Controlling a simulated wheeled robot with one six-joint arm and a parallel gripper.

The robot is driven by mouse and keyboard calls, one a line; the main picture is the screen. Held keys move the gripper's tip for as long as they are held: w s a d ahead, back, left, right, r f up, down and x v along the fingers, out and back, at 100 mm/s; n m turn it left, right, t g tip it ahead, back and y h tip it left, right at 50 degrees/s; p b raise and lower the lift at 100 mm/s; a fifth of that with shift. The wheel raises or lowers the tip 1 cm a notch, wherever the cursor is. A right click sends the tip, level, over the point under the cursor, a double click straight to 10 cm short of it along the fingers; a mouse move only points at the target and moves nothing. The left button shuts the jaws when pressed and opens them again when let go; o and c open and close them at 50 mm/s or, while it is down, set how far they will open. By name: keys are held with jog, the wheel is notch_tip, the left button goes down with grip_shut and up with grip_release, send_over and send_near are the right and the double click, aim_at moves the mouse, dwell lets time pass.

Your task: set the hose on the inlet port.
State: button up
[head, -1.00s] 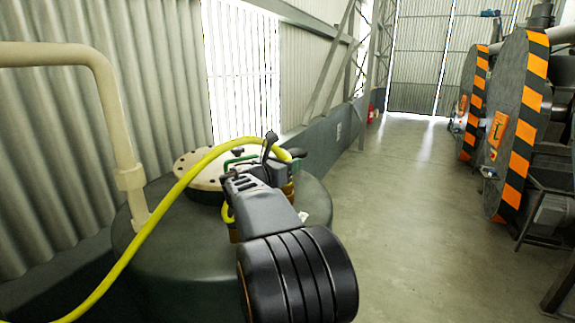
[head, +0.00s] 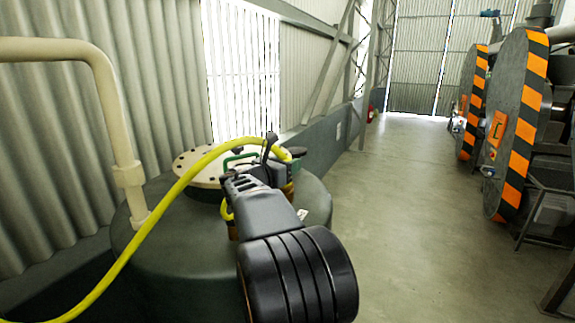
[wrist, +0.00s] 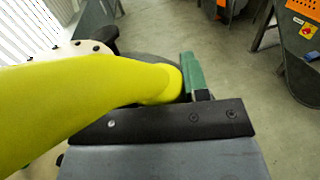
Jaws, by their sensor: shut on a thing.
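The yellow hose (head: 130,250) rises from the lower left, arches over the tank top and ends at my gripper (head: 270,152). It fills the left of the wrist view (wrist: 80,100), where its rounded end lies beside a green part (wrist: 191,72). My gripper is shut on the hose near this end, above the dark tank (head: 180,280). A brass-coloured fitting (head: 288,190) shows just behind the gripper, partly hidden. I cannot tell whether it is the inlet port, or whether the hose touches it.
A cream bolted flange (head: 192,170) with a green handle (head: 238,158) lies on the tank. A cream pipe (head: 125,150) stands at its left, near the corrugated wall (head: 160,70). Machines with striped discs (head: 512,120) stand at right. The floor (head: 400,210) between is open.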

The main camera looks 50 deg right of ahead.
jog(key=shift+f, duration=0.4)
jog(key=o, duration=0.8)
jog(key=shift+f, duration=0.1)
